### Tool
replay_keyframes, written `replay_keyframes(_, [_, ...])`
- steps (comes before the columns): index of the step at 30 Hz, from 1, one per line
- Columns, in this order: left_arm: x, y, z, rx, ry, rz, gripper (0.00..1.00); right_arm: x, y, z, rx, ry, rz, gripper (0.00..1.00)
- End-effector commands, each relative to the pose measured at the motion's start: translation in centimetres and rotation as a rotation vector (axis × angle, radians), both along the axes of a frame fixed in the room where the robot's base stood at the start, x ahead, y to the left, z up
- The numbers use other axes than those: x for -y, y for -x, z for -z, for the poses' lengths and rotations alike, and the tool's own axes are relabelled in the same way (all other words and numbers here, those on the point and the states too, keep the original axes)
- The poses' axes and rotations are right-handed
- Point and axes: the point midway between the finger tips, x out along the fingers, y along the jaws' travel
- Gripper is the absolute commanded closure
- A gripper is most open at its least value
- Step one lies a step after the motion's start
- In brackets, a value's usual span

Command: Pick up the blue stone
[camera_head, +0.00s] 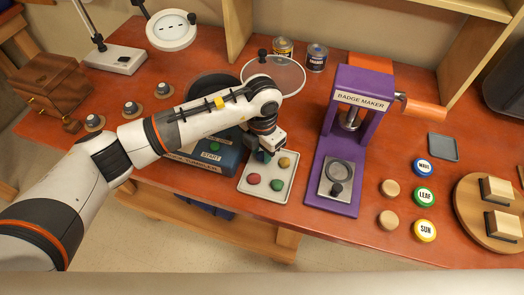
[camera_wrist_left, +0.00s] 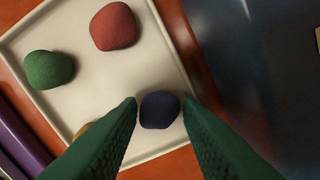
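The blue stone (camera_wrist_left: 160,110) lies near one edge of a white square tray (camera_wrist_left: 92,92) in the left wrist view. In the head view my left gripper (camera_head: 263,156) is over the far side of the tray (camera_head: 266,196), and the blue stone is hidden behind it. In the left wrist view my gripper's green fingers (camera_wrist_left: 160,103) point down, one on each side of the blue stone. They stand apart, with thin gaps seeming to show beside the stone. My right gripper is in neither view.
A red stone (camera_wrist_left: 114,26) and a green stone (camera_wrist_left: 49,69) lie on the tray. A yellow stone (camera_head: 284,162) is close beside my gripper. A blue box (camera_head: 222,158) stands left of the tray, a purple badge maker (camera_head: 322,171) right.

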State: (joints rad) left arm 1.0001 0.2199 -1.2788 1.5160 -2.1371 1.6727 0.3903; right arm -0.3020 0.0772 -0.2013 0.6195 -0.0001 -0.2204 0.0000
Motion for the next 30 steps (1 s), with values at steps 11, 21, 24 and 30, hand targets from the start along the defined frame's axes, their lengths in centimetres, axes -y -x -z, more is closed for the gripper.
replay_keyframes(11, [0.1,0.0,0.4,0.001,0.002,0.001,0.86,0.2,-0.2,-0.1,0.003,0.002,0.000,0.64])
replay_keyframes(21, [0.1,0.0,0.3,0.001,0.002,0.001,0.95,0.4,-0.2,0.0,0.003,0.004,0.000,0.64])
replay_keyframes(24, [0.1,-0.1,-0.2,0.003,0.001,0.001,0.95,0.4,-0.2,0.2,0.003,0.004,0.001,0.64])
replay_keyframes(30, [0.1,-0.1,-3.6,0.007,0.003,0.003,0.95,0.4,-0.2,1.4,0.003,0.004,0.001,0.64])
